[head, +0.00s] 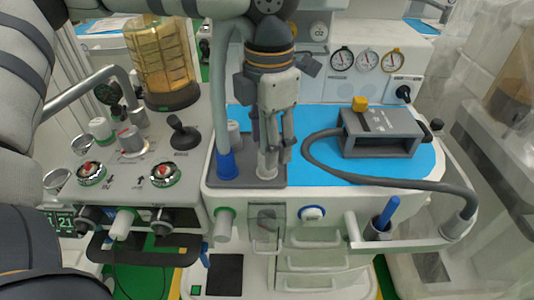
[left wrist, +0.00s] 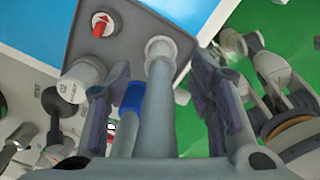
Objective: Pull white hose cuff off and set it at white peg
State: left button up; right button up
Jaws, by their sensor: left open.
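The white hose cuff (head: 267,163) stands upright on a grey corner plate (head: 205,181). In the left wrist view the cuff (left wrist: 160,47) sits at the far end of a pale hose (left wrist: 157,95). My left gripper (head: 271,150) points down over the cuff; its open fingers (left wrist: 163,100) stand on either side of the hose, apparently apart from it. Beside the white cuff is a blue cuff (head: 228,163). A short white cylinder (head: 234,133) stands behind; I cannot tell whether it is the white peg. What looks like my right gripper (left wrist: 250,70) shows only in the left wrist view.
A grey box (head: 382,133) with a dark hose rests on the blue mat (head: 320,120) to the right. The left panel (head: 150,205) carries gauges and knobs. A rail with a blue stick (head: 388,212) is at the front right.

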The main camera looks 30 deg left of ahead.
pick_arm(q)
notch_tip(320, 180, up, 8)
jog(key=shift+s+d+f, duration=0.1)
dwell(0.4)
